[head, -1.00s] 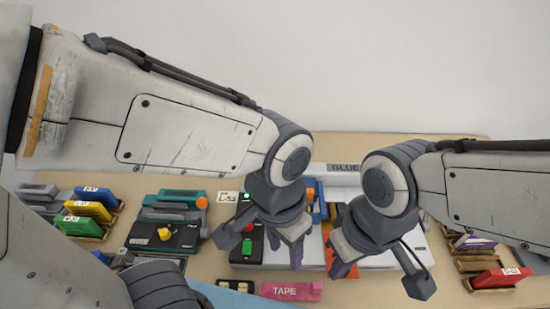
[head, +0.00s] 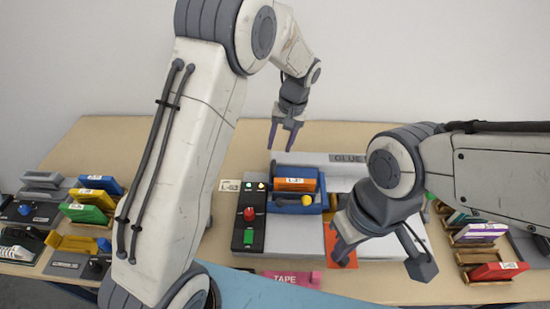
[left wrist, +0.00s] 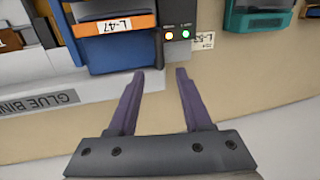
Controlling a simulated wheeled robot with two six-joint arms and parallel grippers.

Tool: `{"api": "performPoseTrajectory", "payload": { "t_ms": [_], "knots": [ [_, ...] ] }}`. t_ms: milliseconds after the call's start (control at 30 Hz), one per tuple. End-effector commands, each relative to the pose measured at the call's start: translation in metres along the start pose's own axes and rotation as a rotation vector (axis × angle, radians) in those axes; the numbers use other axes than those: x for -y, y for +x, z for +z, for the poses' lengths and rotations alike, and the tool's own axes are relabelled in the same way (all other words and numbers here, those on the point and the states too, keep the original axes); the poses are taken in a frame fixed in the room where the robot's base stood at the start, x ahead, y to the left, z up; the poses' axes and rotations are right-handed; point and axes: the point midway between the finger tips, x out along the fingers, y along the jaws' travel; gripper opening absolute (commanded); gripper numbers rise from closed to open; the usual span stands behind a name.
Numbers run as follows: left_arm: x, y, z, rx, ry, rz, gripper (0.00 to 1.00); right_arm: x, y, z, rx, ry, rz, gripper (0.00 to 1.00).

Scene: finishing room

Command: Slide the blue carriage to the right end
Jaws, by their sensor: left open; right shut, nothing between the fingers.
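The blue carriage (head: 296,172) sits at the left part of the white machine bed (head: 290,243), beside the black control panel. It holds an orange block (head: 292,185) and has a yellow knob (head: 306,200) at its front. In the left wrist view the carriage (left wrist: 116,48) shows with its orange block, labelled L-47. My left gripper (head: 281,142) is open and empty, behind and above the carriage, apart from it; its fingers also show in the left wrist view (left wrist: 159,76). My right gripper (head: 342,256) is shut and empty over the bed's front right. My right arm hides part of the bed's right side.
The control panel (head: 249,216) has red and green buttons and lit lamps. A pink tape box (head: 292,279) lies in front. An orange sheet (head: 333,238) lies right of the carriage. Coloured blocks stand in racks at the left and right. The table behind the bed is clear.

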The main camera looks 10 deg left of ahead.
Motion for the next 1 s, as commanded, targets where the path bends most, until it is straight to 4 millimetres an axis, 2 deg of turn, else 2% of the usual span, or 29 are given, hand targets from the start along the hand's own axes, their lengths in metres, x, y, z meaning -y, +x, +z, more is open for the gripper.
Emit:
{"api": "performPoseTrajectory", "payload": {
  "t_ms": [200,400,767,800,867,900,933,1000],
  "knots": [
    [0.001,0.041,0.002,0.005,0.002,-0.002,0.5,0.001,-0.014,-0.001,0.0,0.001,0.0,0.0],
    [0.0,0.066,0.001,0.003,0.002,0.0,0.5,0.001,-0.02,-0.001,0.0,0.001,0.0,0.0],
    [-0.001,0.074,0.001,0.0,0.002,0.001,0.5,0.002,-0.02,-0.001,0.0,0.001,0.0,0.0],
    [-0.001,0.074,0.001,0.0,0.002,0.001,0.46,0.002,-0.02,-0.001,0.0,0.001,0.0,0.0],
    [-0.001,0.074,0.001,0.0,0.002,0.001,0.23,0.001,-0.02,-0.001,0.0,0.001,0.0,0.0],
    [-0.001,0.074,0.001,0.0,0.002,0.001,0.08,0.001,-0.02,-0.001,0.0,0.001,0.0,0.0],
    [-0.001,0.074,0.001,0.0,0.002,0.001,0.0,0.001,-0.02,-0.001,0.0,0.001,0.0,0.0],
    [-0.001,0.074,0.001,0.0,0.002,0.001,0.0,0.001,-0.02,-0.001,0.0,0.001,0.0,0.0]
  ]
}}
